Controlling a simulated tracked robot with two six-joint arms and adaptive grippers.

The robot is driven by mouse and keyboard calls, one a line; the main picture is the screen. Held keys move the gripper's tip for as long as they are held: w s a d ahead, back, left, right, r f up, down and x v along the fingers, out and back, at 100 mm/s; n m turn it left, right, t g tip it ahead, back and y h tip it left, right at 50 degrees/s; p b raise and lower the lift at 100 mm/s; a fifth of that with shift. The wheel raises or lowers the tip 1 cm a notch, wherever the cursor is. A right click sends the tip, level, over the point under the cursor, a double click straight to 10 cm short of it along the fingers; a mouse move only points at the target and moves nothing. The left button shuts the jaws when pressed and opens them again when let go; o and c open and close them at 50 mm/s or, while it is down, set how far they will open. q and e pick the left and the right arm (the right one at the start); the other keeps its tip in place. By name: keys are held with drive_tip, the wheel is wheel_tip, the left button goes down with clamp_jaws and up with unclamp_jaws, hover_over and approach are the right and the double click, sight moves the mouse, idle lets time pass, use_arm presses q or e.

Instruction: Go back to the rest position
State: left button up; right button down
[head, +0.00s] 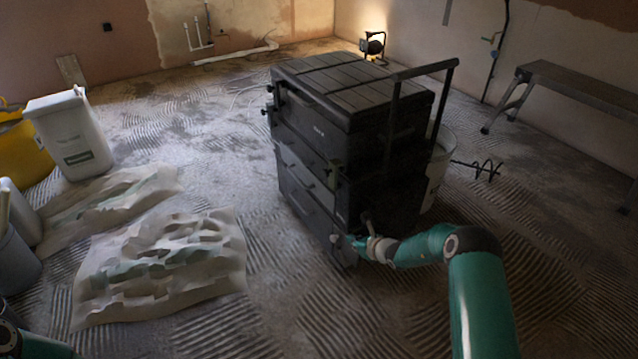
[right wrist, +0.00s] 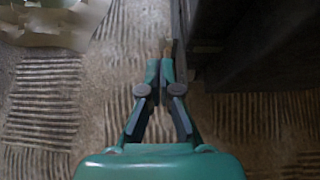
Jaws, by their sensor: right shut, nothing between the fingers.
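My right gripper (head: 350,241) is at the lower front of a black stacked toolbox (head: 345,115) in the head view, its arm coming in from the lower right. In the right wrist view, my right gripper (right wrist: 166,68) is shut and empty, its green fingertips together. The toolbox's dark side (right wrist: 240,50) stands close beside the fingers, to the right; I cannot tell if they touch. Of my left arm, only a teal part shows at the lower left corner of the head view; the left gripper does not show.
Crumpled sheets (head: 165,262) lie on the ridged floor at left. A white container (head: 70,135), a yellow tub (head: 22,150) and grey buckets (head: 18,240) stand at the left edge. A work light (head: 373,46) is behind the toolbox, a bench (head: 580,88) at right.

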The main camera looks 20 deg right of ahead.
drive_tip(key=s+a+f+n+g+y, duration=0.2)
drive_tip(key=s+a+n+g+y, duration=0.25)
drive_tip(key=s+a+n, duration=0.75)
drive_tip(key=s+a+n+g+h, duration=0.2)
drive_tip(key=s+a+n+g, duration=0.15)
drive_tip(key=s+n, duration=0.8)
drive_tip(key=s+a+n+g+h, duration=0.1)
drive_tip(key=s+a+n+g, duration=0.45)
drive_tip(key=s, duration=1.15)
wheel_tip(320, 180, up, 31)
drive_tip(key=w+n+t+p, duration=0.1)
drive_tip(key=n+t+p, duration=0.1)
drive_tip(key=p, duration=2.9)
drive_tip(key=shift+w+d+f+t, duration=0.15)
drive_tip(key=shift+w+d+t, duration=0.25)
drive_tip(key=shift+t, duration=0.35)
